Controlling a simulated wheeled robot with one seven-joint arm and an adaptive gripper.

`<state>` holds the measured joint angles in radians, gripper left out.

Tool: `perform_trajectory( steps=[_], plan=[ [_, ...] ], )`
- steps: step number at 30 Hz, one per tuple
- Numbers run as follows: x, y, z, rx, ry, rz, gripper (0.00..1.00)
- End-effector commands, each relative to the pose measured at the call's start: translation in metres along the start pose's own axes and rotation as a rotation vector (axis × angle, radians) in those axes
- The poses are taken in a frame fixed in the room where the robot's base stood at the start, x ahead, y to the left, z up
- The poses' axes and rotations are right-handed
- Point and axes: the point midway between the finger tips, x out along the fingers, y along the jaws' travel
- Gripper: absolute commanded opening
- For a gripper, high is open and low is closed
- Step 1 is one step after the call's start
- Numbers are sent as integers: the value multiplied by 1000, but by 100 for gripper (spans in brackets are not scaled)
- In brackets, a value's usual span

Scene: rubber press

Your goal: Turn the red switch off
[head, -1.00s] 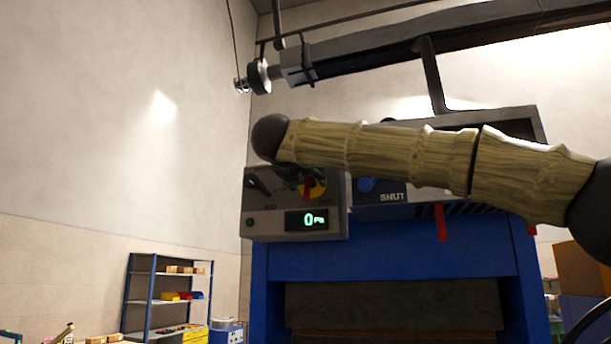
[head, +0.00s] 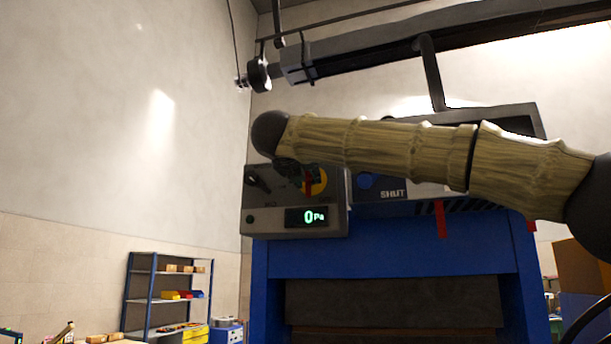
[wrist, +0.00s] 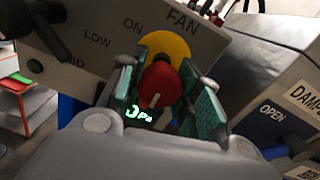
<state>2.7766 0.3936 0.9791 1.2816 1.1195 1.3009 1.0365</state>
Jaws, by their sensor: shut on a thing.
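The red switch (wrist: 158,86) is a red knob on a yellow disc (wrist: 168,44) on the grey fan control panel (wrist: 100,20). My gripper (wrist: 160,95) has its green-padded fingers on either side of the knob and is shut on it in the wrist view. In the head view the red switch (head: 308,184) shows on the panel, partly hidden by my gripper (head: 292,178). "ON" is printed up and left of the disc in the wrist view; an "OFF" label is not visible there.
A blue "SHUT" button plate (head: 380,190) is to the right on the blue press (head: 400,250). A blue shelf (head: 165,290) stands at the lower left.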

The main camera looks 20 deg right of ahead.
Motion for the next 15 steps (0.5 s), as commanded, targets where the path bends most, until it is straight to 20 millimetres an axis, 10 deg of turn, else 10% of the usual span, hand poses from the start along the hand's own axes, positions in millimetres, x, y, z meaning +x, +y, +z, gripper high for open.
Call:
perform_trajectory(
  steps=[3,4,7,15],
  plan=[
    [0,1,-1,-1,2,1,9],
    [0,1,-1,-1,2,1,39],
    [0,1,-1,-1,1,1,56],
    [0,0,-1,0,1,0,56]
  ],
)
